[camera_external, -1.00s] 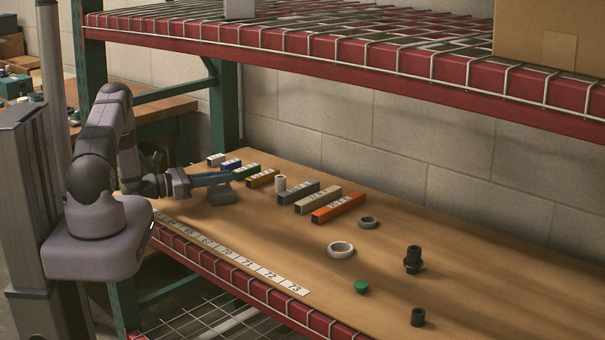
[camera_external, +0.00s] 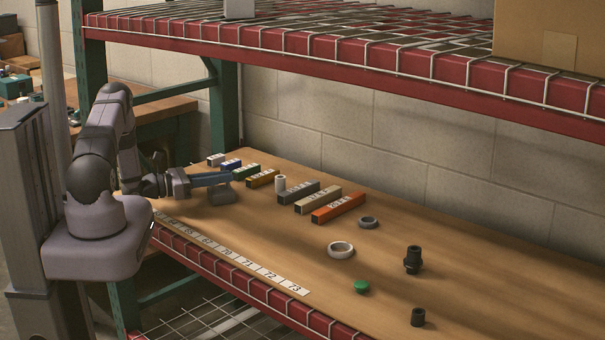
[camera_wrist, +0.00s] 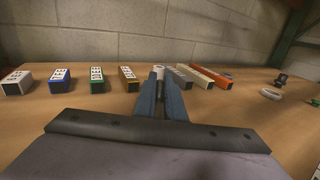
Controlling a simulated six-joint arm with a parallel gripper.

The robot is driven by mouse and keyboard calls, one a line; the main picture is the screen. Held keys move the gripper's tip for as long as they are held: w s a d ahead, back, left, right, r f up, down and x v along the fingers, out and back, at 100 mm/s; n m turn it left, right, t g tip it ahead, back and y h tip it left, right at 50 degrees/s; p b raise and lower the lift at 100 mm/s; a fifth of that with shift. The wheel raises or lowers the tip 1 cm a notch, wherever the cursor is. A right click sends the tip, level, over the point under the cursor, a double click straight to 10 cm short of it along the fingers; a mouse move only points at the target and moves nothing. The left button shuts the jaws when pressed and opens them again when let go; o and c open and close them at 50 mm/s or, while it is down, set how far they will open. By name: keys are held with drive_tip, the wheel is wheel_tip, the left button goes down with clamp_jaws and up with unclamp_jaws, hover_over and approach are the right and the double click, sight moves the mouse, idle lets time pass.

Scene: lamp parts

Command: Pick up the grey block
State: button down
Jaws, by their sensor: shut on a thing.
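The grey block (camera_external: 299,193) lies on the wooden shelf between the white cylinder and the beige block. In the wrist view the grey block (camera_wrist: 180,76) is partly hidden behind the right finger. My gripper (camera_external: 230,176) is left of it, low over the shelf, with a visible gap to the block. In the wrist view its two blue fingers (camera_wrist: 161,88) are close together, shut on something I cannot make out. The white cylinder (camera_external: 280,184) stands upright by the grey block's left end. It also shows straight beyond the fingertips in the wrist view (camera_wrist: 158,70).
Yellow (camera_external: 263,178), green (camera_external: 246,172), blue (camera_external: 230,164) and white (camera_external: 215,159) blocks lie left of the cylinder. Beige (camera_external: 317,200) and orange (camera_external: 338,208) blocks lie right. Rings and small dark parts stand further right. A red-edged shelf (camera_external: 350,50) hangs above.

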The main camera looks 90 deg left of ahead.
idle(0.4)
drive_tip(key=shift+a+r, duration=0.1)
drive_tip(key=shift+r, duration=0.1)
drive_tip(key=shift+r, duration=0.15)
drive_tip(key=shift+r, duration=4.85)
drive_tip(key=shift+w, duration=0.1)
